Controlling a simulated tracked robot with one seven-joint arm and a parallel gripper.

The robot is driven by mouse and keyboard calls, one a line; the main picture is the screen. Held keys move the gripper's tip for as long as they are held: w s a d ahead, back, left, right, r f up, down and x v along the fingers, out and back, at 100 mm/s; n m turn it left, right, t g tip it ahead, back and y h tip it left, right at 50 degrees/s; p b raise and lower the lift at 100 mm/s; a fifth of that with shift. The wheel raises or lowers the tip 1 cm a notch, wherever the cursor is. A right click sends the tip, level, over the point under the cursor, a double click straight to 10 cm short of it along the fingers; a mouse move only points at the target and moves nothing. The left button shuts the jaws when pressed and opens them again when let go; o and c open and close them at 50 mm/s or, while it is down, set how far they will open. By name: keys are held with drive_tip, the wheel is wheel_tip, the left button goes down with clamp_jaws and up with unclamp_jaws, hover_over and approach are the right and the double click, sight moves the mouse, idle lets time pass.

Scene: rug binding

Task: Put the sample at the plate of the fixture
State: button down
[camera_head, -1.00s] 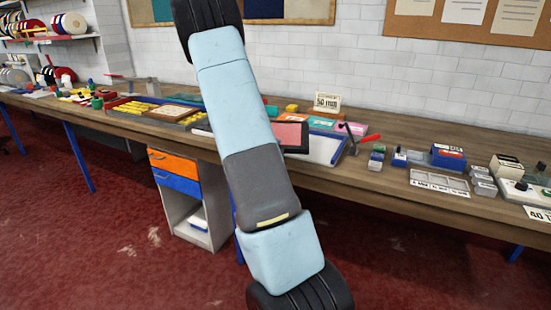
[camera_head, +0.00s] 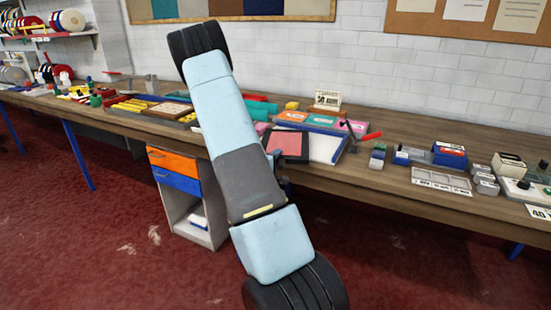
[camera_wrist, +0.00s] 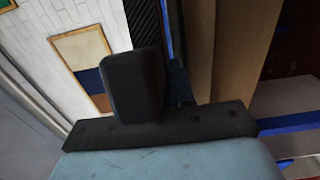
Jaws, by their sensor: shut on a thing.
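The sample (camera_head: 288,144), a red square with a dark border, shows just right of my arm in the head view. It overlaps the left part of the fixture in the picture; I cannot tell whether it touches it. The fixture has a white plate (camera_head: 326,148) with a blue edge and a lever with a red handle (camera_head: 371,136). My gripper (camera_wrist: 134,84) shows in the wrist view as a dark finger block on a dark bar. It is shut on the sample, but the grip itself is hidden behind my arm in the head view.
Coloured sample pieces (camera_head: 322,123) and a small sign (camera_head: 327,99) stand behind the fixture. A grey tray (camera_head: 441,181) and small blocks lie to the right. Yellow-filled trays (camera_head: 135,106) are on the left of the bench. A drawer unit (camera_head: 174,163) stands below.

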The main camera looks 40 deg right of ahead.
drive_tip(key=shift+f, duration=0.45)
drive_tip(key=c, duration=1)
unclamp_jaws()
drive_tip(key=shift+f, duration=0.1)
drive_tip(key=shift+o, duration=0.2)
